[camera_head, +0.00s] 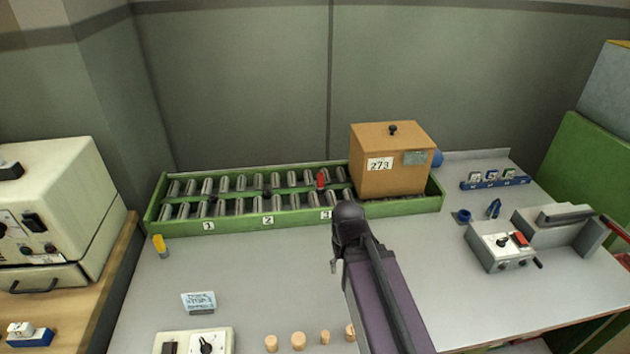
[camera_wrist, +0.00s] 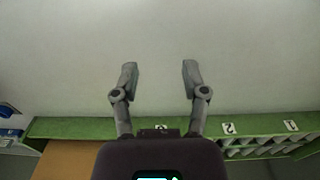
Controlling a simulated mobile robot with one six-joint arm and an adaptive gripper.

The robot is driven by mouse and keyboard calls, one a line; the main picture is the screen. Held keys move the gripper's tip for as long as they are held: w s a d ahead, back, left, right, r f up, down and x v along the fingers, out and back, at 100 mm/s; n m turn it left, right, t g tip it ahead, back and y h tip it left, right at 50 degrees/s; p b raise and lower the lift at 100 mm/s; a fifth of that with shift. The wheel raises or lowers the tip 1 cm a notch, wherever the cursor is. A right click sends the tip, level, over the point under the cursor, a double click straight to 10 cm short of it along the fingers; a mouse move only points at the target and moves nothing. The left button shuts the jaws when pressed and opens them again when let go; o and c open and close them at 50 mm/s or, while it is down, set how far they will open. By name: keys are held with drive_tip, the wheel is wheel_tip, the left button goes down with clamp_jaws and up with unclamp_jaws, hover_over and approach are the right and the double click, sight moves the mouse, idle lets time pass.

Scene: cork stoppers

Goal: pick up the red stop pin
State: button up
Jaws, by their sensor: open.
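The red stop pin (camera_head: 320,180) stands upright among the metal rollers of the green-framed conveyor (camera_head: 290,222), just left of the box and behind the label 3. I cannot make the pin out in the wrist view. In the wrist view my gripper (camera_wrist: 157,78) is open, with its two fingers wide apart and nothing between them. In the head view my arm reaches up from the bottom, and its dark end is in front of the conveyor, near the label 3. Most of the gripper is hidden there.
An orange-brown box (camera_head: 405,170) marked 273 sits on the conveyor's right end, close to the pin. A yellow pin (camera_head: 160,245) stands at the conveyor's left end. Several corks (camera_head: 298,341) stand at the front. A grey device (camera_head: 500,247) is at right. The table's middle left is mostly clear.

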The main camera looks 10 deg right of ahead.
drive_tip(key=shift+w+d, duration=0.1)
drive_tip(key=shift+d, duration=0.2)
drive_tip(key=shift+o, duration=1.4)
drive_tip(key=shift+d, duration=0.15)
drive_tip(key=t+p, duration=0.5)
drive_tip(key=p, duration=0.1)
approach(322, 175)
drive_tip(key=shift+w+r, duration=0.2)
drive_tip(key=shift+w, duration=0.1)
drive_tip(key=shift+g, duration=0.3)
drive_tip(key=b+x, duration=0.8)
drive_tip(key=shift+w+f, duration=0.1)
drive_tip(key=shift+f, duration=0.15)
